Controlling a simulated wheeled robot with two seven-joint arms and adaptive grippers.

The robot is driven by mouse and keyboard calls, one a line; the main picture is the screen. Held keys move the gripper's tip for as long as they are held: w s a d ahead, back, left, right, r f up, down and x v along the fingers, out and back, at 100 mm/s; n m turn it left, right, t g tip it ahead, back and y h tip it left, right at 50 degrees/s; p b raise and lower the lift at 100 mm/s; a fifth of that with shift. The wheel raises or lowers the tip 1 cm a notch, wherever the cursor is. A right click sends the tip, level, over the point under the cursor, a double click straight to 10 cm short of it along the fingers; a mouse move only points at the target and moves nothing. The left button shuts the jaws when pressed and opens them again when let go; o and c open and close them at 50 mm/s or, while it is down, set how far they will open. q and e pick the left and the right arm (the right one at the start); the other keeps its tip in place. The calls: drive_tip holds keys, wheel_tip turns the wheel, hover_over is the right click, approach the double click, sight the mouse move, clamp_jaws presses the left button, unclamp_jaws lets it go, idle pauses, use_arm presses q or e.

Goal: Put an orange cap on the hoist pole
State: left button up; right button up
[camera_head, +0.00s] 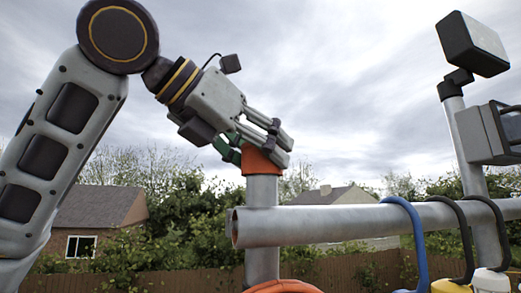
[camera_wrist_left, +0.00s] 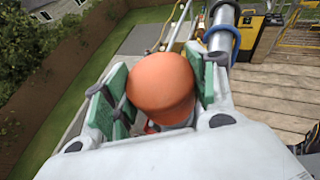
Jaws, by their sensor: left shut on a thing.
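An orange cap (camera_head: 260,160) sits at the top end of the upright grey hoist pole (camera_head: 262,192) in the head view. My left gripper (camera_head: 268,147) reaches down to it from the upper left and is shut on the cap. In the left wrist view the round cap (camera_wrist_left: 161,84) fills the space between the green finger pads of my left gripper (camera_wrist_left: 160,95). The cap hides the pole's top, so how far down it sits cannot be told. My right gripper is in neither view.
A horizontal grey pipe (camera_head: 330,222) crosses the pole below the cap and runs right. A blue hook (camera_head: 418,240) and black hooks hang on it. A lamp (camera_head: 472,44) on a post stands at right. An orange ring-shaped thing (camera_head: 283,287) shows at the bottom edge.

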sight(246, 145)
use_arm(q)
drive_tip(key=shift+f, duration=0.4)
drive_tip(key=o, duration=0.7)
drive_tip(key=shift+p+v, duration=0.85)
drive_tip(key=shift+v, duration=4.7)
drive_tip(key=shift+f, duration=0.1)
